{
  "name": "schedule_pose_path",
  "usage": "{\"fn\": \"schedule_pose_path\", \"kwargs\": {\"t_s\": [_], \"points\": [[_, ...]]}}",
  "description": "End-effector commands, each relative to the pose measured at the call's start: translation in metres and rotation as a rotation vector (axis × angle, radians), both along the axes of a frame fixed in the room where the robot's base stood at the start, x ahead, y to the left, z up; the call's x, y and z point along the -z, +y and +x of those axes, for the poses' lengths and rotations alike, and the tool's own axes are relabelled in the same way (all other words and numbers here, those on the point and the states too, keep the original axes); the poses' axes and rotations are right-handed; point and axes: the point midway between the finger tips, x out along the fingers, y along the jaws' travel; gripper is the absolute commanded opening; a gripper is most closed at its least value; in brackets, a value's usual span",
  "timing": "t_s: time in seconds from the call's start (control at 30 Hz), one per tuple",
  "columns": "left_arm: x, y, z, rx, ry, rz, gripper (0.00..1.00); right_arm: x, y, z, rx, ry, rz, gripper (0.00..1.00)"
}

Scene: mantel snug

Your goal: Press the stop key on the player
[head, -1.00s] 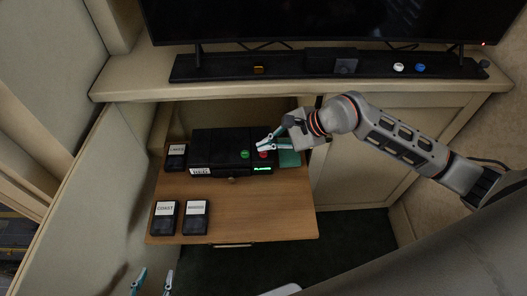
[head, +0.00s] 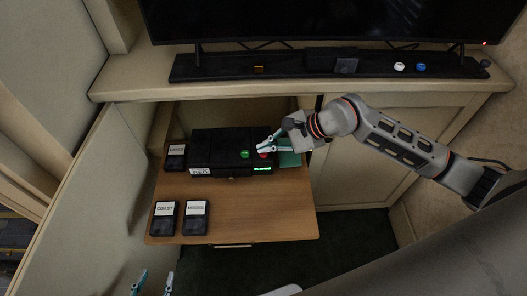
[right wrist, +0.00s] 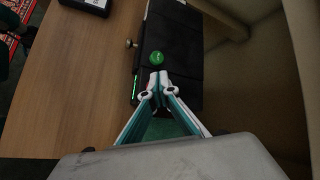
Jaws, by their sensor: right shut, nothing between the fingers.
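The black player (head: 218,147) sits on the pull-out wooden shelf, with a lit green display (head: 262,169) on its front that appears to read PLAYING. A green key (head: 245,154) and a red key (head: 264,155) are on its top. My right gripper (head: 260,147) is shut and empty, with its tips just over the red key, partly covering it. I cannot tell whether they touch. My left gripper (head: 154,276) is open at the bottom edge.
Labelled black cassettes lie on the wooden shelf (head: 240,215): one (head: 175,157) left of the player and two (head: 164,218) in front. The ledge and television are above. The shelf's front right is clear.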

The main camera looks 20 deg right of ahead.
Motion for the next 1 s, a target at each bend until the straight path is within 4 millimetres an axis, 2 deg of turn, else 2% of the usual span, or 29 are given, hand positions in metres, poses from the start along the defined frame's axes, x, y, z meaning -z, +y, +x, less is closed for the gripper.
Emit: {"fn": "schedule_pose_path", "kwargs": {"t_s": [1.0], "points": [[0.0043, 0.0002, -0.0021, 0.000, 0.006, 0.000, 0.40, 0.0082, -0.0002, 0.0000, 0.001, 0.001, 0.000, 0.00]]}}
